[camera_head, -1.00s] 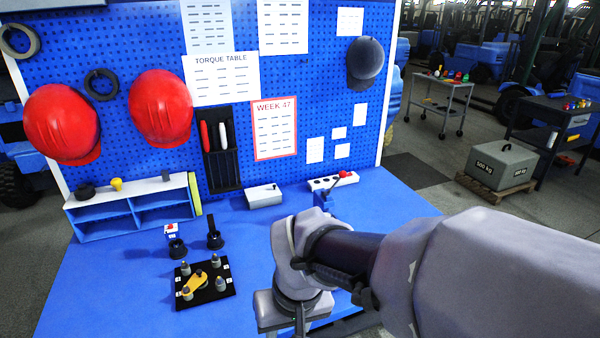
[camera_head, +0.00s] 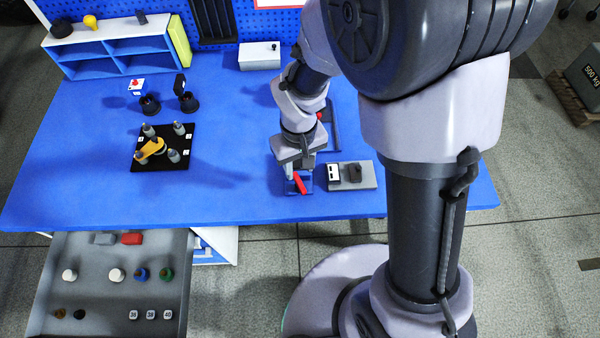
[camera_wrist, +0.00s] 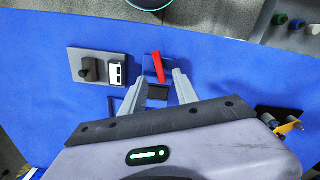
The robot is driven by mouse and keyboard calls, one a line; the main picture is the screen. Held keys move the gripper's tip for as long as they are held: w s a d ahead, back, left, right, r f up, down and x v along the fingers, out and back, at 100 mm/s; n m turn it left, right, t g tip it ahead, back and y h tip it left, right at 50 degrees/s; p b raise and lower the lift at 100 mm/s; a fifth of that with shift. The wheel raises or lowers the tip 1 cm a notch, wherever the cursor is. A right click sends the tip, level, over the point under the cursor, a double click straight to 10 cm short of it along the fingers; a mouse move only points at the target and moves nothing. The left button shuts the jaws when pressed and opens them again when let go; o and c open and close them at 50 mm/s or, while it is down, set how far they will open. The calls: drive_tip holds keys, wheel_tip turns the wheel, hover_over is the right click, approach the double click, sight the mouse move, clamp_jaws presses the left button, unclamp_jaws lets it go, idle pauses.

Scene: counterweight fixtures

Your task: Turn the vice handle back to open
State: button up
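The small blue vice (camera_head: 305,188) stands near the front edge of the blue table, with its red handle (camera_head: 299,182) on top. In the wrist view the red handle (camera_wrist: 158,67) lies at a slight slant just beyond my fingertips, and a dark block shows between the fingers. My gripper (camera_head: 297,170) hangs pointing down over the vice. In the wrist view my gripper (camera_wrist: 159,79) has its two fingers apart, one on each side of the vice. I cannot tell whether a finger touches the handle. My gripper partly hides the vice in the head view.
A grey plate with a white block and dark knob (camera_head: 366,185) sits close right of the vice. A black plate with pegs and a yellow piece (camera_head: 148,163) lies to the left. A drawer (camera_head: 100,290) stands open below the table front. The table between is clear.

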sight(300, 183)
wheel_tip(300, 183, down, 7)
drive_tip(key=shift+f+b, duration=0.1)
drive_tip(key=shift+b, duration=0.95)
clamp_jaws()
